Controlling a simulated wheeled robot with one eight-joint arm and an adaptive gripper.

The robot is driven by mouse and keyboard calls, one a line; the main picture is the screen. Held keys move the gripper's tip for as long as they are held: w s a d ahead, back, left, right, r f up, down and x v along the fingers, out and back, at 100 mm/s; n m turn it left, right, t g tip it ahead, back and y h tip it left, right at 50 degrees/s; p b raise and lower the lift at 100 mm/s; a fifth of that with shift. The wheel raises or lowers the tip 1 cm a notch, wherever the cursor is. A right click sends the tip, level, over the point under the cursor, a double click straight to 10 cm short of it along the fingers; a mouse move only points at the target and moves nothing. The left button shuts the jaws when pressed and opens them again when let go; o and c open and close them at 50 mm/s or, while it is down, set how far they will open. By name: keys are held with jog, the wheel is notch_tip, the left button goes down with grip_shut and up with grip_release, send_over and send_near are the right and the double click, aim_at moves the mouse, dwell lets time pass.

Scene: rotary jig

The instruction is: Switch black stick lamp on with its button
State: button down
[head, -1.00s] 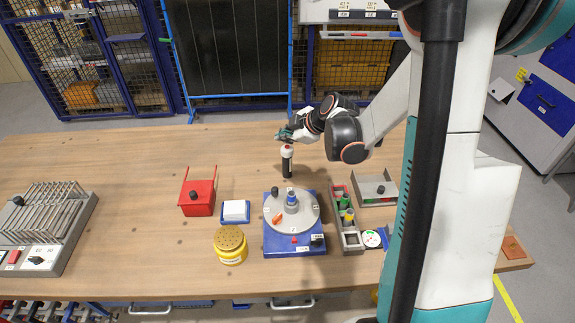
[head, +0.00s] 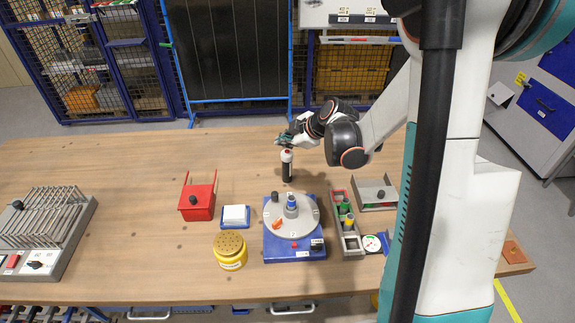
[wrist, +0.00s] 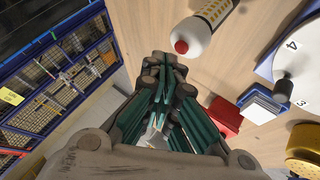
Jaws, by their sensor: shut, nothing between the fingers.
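The stick lamp (head: 287,168) stands upright on the table, with a black lower body, a white top and a small red button. In the wrist view the lamp (wrist: 207,32) shows its white end, a grid-like light panel and the red button (wrist: 181,47). My gripper (head: 284,139) is just behind and above the lamp's top in the head view, with a small gap in the wrist view. My gripper (wrist: 165,75) is shut and empty, its green-sided fingers together, to the lower left of the button there. Whether the lamp is lit cannot be told.
A round jig on a blue base (head: 275,246) stands in front of the lamp. A red box (head: 197,201), a blue-and-white block (head: 235,216), a yellow tin (head: 230,251) and a grey tray (head: 352,243) stand around it. The table's left middle is clear.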

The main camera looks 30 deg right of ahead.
aim_at(285, 154)
jog(key=shift+f, duration=0.1)
dwell(0.3)
jog(key=shift+f+b, duration=0.35)
jog(key=shift+b, duration=0.15)
jog(key=shift+f, duration=0.15)
dwell(0.5)
jog(key=shift+r, duration=0.65)
jog(key=shift+p, duration=0.3)
notch_tip(285, 154, up, 6)
jog(key=p, duration=0.4)
dwell(1.9)
